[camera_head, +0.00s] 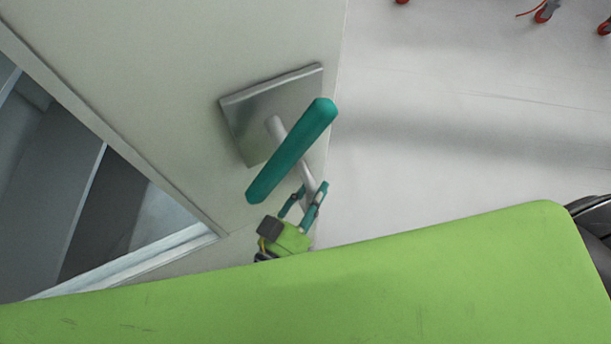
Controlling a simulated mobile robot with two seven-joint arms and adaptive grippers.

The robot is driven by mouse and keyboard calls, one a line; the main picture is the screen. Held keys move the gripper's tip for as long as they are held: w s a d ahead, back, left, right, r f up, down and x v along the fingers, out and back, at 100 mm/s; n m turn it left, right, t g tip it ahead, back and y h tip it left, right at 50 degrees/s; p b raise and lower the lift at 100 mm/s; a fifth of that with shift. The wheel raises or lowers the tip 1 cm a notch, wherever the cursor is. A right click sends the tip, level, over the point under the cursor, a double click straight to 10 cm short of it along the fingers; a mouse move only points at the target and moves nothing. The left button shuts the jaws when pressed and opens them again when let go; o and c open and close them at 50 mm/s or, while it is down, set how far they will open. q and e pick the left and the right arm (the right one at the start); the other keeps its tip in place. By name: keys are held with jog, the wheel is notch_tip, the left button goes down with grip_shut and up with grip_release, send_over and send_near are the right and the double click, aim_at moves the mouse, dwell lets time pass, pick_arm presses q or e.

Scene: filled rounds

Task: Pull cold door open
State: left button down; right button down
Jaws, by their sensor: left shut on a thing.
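The pale cold door (150,60) fills the left of the head view. Its handle is a teal bar (292,150) on grey stems, standing out from a square metal plate (240,115) near the door's right edge. My left gripper (312,188), with a lime-green body and teal fingers, is below the bar's right side. Its fingers are shut around the lower grey stem; the bar and fingers partly hide the contact. Left of the door's slanted lower edge is a dark space with grey panels (100,215). My right gripper is not in view.
Pale floor (460,130) is clear to the right of the door. Red casters (543,13) and a red cable show at the top right, far from the handle.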

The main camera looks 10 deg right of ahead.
pick_arm(q)
jog(key=shift+s, duration=0.2)
jog(key=c, duration=0.9)
grip_release()
jog(key=shift+c, duration=0.2)
jog(key=v, duration=1.2)
